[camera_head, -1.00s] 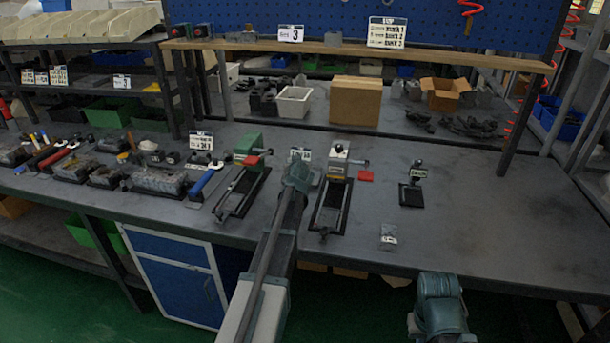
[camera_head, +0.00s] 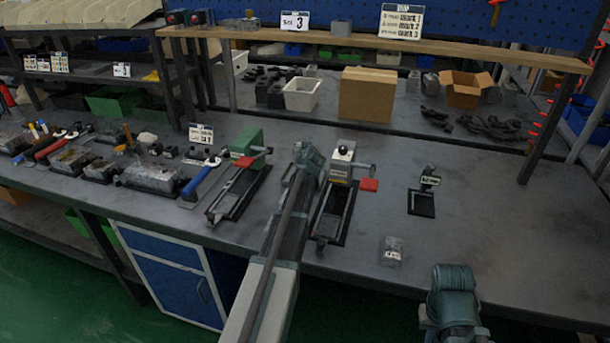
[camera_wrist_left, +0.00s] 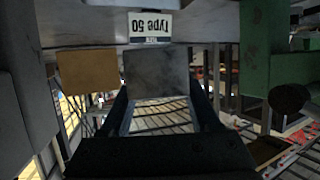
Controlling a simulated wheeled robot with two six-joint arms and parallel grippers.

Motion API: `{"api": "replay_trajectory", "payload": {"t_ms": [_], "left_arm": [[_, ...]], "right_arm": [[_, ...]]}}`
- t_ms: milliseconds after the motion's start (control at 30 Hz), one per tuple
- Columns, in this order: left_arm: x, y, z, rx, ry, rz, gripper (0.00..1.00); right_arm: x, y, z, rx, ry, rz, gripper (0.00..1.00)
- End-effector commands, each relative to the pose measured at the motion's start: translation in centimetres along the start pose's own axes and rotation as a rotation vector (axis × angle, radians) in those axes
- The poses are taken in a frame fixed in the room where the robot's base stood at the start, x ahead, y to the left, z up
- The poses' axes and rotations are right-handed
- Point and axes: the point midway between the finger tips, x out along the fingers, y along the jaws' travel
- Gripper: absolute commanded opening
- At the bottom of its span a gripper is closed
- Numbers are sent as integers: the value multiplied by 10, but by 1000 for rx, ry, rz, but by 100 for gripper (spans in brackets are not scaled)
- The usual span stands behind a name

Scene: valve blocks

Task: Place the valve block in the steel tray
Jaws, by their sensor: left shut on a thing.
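In the left wrist view, my left gripper (camera_wrist_left: 160,105) is shut on a plain grey block (camera_wrist_left: 155,73), held between its two dark fingers. In the head view my left wrist (camera_head: 308,160) is over the bench between two vise-like fixtures, and the held block is hidden behind it. A small grey block (camera_head: 391,250) with a light label lies alone near the bench's front edge. Grey metal pieces that look like trays (camera_head: 150,177) stand on the left of the bench; I cannot tell which is the steel tray. My right wrist (camera_head: 453,295) is at the bottom right, its jaws hidden.
A green-headed fixture (camera_head: 247,148) stands left of my left arm, and a fixture with a red pad (camera_head: 342,165) stands right. A small black stand (camera_head: 422,200) is farther right. A cardboard box (camera_head: 367,95) and a white bin (camera_head: 302,94) stand behind.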

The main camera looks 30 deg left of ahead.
Motion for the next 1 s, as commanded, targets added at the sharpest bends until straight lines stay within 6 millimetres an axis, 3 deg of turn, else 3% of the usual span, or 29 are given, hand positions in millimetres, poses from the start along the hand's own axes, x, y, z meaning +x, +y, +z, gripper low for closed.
{"api": "replay_trajectory", "payload": {"t_ms": [33, 300, 633, 1000], "left_arm": [[5, 0, 11, 0, 1, 1, 0], [20, 0, 48, 1, 1, 1, 0], [23, 0, 54, 1, 1, 1, 0], [36, 0, 87, 1, 1, 1, 0]], "right_arm": [[12, -1, -1, 0, 0, 0, 0], [52, -5, -3, -1, 0, 0, 0], [59, -6, -4, -1, 0, 0, 0], [94, -9, -6, -1, 0, 0, 0]]}}
